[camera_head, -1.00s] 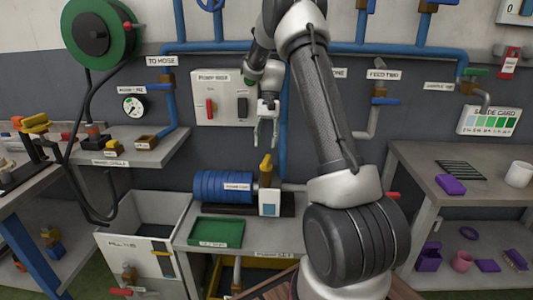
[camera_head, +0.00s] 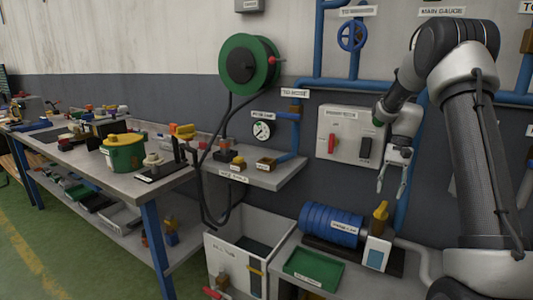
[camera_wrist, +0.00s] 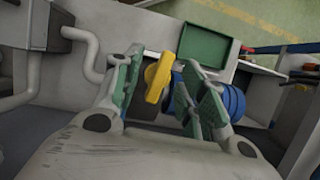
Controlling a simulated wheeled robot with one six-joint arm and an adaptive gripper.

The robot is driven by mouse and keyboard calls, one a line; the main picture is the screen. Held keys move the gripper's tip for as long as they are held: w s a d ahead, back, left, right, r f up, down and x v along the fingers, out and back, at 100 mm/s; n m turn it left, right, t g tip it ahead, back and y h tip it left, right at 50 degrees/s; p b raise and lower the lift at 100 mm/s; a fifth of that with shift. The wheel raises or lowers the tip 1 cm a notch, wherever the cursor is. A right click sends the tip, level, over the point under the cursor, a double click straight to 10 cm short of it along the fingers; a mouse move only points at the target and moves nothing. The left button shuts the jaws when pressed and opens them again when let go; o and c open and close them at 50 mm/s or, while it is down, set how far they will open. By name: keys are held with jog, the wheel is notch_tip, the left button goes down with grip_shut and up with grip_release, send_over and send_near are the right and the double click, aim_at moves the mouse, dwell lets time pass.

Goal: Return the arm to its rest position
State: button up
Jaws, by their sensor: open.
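My gripper (camera_head: 392,186) hangs fingers down in front of the grey wall panel, to the right of the white switch box (camera_head: 350,133). Its fingers are apart and hold nothing. It is above the blue pump (camera_head: 331,224) and the yellow lever (camera_head: 381,211), not touching them. In the wrist view, my open gripper (camera_wrist: 155,85) shows green-padded fingers, with the yellow lever (camera_wrist: 159,76) seen beyond and between them. My arm rises at the right of the head view and bends over at the top.
Blue pipes (camera_head: 330,84) run along the wall. A green tray (camera_head: 313,268) lies on the pump bench. A white bin (camera_head: 240,235) stands left of it. A small shelf (camera_head: 283,177) juts out above the bin. A long workbench (camera_head: 100,172) with several tools stands at the left. The green floor (camera_head: 60,255) is clear.

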jog(key=s+a+r+n+t+h, duration=0.1)
jog(key=s+r, duration=0.4)
jog(key=s, duration=0.5)
jog(key=s+a+r+n+t+h, duration=0.1)
jog(key=s+a+r+n+t, duration=0.2)
jog(key=s, duration=0.7)
jog(key=s+a+r+n+t, duration=0.3)
jog(key=s+r, duration=0.4)
jog(key=s, duration=0.3)
jog(key=shift+s+a+t+h, duration=0.2)
jog(key=shift+a+t+h, duration=0.15)
jog(key=shift+a, duration=0.25)
